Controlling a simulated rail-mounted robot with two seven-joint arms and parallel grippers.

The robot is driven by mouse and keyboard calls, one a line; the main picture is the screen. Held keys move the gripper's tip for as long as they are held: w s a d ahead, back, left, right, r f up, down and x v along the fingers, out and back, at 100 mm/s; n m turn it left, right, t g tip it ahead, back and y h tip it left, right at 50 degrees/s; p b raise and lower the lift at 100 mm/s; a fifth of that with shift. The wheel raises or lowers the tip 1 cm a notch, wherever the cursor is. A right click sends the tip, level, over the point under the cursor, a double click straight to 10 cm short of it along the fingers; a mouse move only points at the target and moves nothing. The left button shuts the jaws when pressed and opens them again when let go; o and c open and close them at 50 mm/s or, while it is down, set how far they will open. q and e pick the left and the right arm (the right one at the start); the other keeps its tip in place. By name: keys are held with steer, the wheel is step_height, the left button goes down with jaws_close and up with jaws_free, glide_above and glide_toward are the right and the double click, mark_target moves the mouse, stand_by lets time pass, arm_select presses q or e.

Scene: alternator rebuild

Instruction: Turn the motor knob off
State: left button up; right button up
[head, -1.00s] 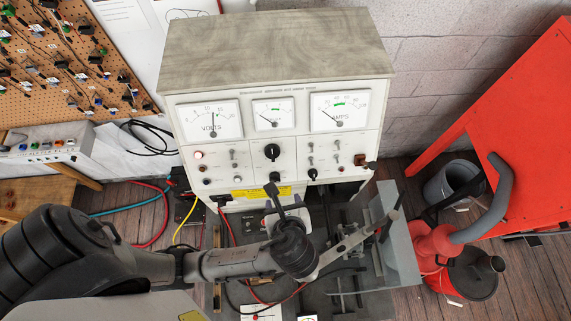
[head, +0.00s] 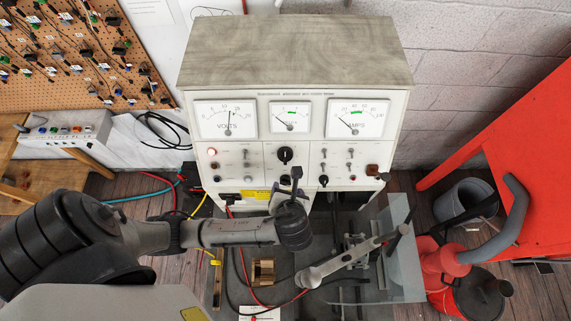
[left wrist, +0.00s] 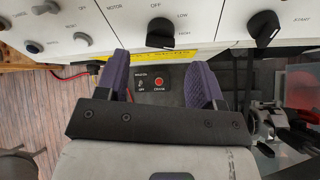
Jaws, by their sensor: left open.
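The motor knob (left wrist: 160,32) is black, on the white front panel of the tester (head: 365,100). In the left wrist view its labels read OFF above, with LOW and HIGH to the right; I cannot tell its exact pointer direction. In the head view the knob (head: 285,181) is beside and partly behind my left gripper (head: 287,196). My left gripper (left wrist: 160,76) is open and empty. Its two purple-padded fingers stand apart, just below the knob in the wrist picture; I see no clear contact with it. My right gripper is not in view.
Another black knob (left wrist: 263,25) is to the right, and a larger knob (head: 285,155) is above. Toggle switches (head: 246,155) flank them. A red button (left wrist: 159,82) shows between the fingers. A clear guard (head: 405,265) and red bench (head: 520,145) are at the right.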

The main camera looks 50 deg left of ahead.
mark_target(285, 184)
arm_select(q)
steer(key=shift+x, duration=2.5)
steer(key=shift+c, duration=0.2)
steer(key=c, duration=0.9)
